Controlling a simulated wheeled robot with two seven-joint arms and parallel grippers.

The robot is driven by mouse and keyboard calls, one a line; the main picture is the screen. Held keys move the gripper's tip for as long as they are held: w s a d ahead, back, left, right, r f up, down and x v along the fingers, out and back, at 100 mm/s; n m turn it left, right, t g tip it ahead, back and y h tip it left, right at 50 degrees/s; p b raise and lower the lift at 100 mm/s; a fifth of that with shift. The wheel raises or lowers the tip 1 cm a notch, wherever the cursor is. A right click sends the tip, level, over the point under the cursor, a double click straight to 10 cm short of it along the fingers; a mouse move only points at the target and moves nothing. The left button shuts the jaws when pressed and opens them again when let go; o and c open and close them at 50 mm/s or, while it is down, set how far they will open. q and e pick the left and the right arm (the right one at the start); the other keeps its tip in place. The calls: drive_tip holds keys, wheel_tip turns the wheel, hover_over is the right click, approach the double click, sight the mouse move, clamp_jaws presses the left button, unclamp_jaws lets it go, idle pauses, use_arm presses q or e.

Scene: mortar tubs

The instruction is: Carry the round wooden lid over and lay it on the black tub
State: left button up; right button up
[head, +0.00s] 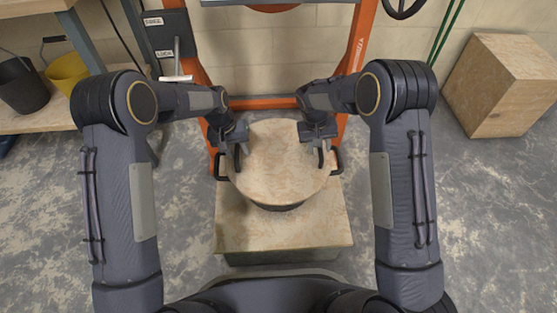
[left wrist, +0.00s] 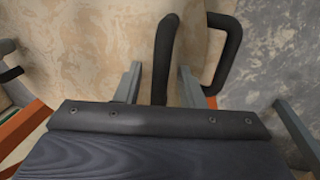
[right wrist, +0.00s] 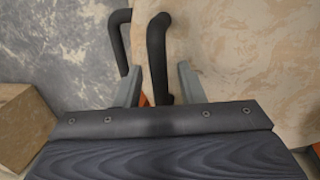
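The round wooden lid (head: 278,160) lies level over the black tub (head: 283,207), covering nearly all of it. Only a dark strip of tub below the lid's near edge and its side handles show. I cannot tell if the lid touches the rim all round. My left gripper (head: 238,152) is at the lid's left black handle (left wrist: 165,60). Its fingers are spread on either side of the handle, with a gap. My right gripper (head: 320,148) is at the lid's right black handle (right wrist: 158,55), fingers likewise apart around it.
The tub stands on a low wooden-topped box (head: 285,235). An orange frame (head: 357,40) stands close behind. A wooden crate (head: 502,85) is at right. A shelf at left holds a black bucket (head: 22,86) and a yellow bucket (head: 67,70). Grey floor is clear at both sides.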

drive_tip(key=shift+r, duration=0.15)
use_arm(q)
wheel_tip(320, 180, up, 12)
drive_tip(key=a, duration=0.2)
drive_tip(key=shift+a+f, duration=0.15)
drive_tip(key=shift+a, duration=0.05)
use_arm(e)
wheel_tip(320, 180, up, 12)
drive_tip(key=a, duration=0.2)
drive_tip(key=shift+a+f, duration=0.15)
drive_tip(key=shift+f, duration=0.1)
idle(0.4)
